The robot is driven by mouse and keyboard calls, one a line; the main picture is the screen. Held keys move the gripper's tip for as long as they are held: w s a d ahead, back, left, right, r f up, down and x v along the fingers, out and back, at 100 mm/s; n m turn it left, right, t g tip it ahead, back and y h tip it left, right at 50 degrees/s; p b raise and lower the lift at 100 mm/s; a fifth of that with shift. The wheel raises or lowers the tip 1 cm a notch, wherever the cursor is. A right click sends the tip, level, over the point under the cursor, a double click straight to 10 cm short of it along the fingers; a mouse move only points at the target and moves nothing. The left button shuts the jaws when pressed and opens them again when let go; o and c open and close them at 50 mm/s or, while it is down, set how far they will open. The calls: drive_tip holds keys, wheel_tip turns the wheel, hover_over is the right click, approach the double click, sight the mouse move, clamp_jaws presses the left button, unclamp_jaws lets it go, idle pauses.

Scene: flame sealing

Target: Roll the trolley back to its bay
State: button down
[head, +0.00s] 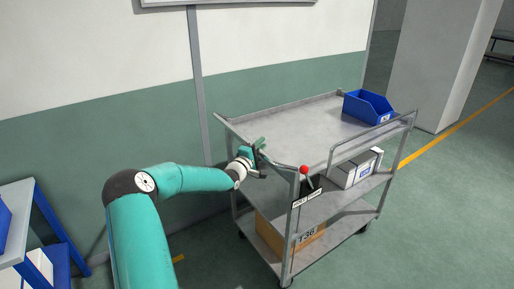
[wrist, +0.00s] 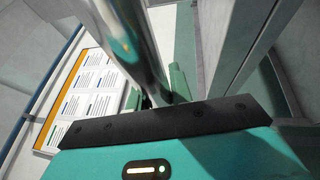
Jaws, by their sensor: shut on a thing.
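The trolley (head: 282,128) is grey metal with three shelves and stands on castors on the green floor, near the wall. Its tubular push handle is on the near left end. My gripper (head: 258,147) is shut on this handle; the shiny handle tube (wrist: 140,45) runs between the green fingers (wrist: 160,92) in the wrist view. A red knob (head: 304,169) sits on a lever at the near corner post, beside a small label plate. A yellow floor mark (head: 178,259) shows left of the trolley; I cannot tell whether it marks the bay.
The trolley carries a blue bin (head: 368,107), white boxes (head: 355,168) and a cardboard box (head: 272,236). A blue-framed table (head: 45,225) stands at left. A pillar (head: 440,65) and yellow floor line (head: 455,130) are at right. Open floor (head: 430,225) lies at front right.

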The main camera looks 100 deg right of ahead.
drive_tip(key=shift+s+a+f, duration=0.1)
drive_tip(key=shift+f, duration=0.1)
drive_tip(key=c, duration=1.3)
unclamp_jaws()
drive_tip(key=shift+o, duration=0.2)
drive_tip(key=shift+r, duration=0.1)
drive_tip(key=v, duration=1.3)
drive_tip(key=shift+w+a, duration=0.25)
drive_tip(key=shift+w, duration=0.1)
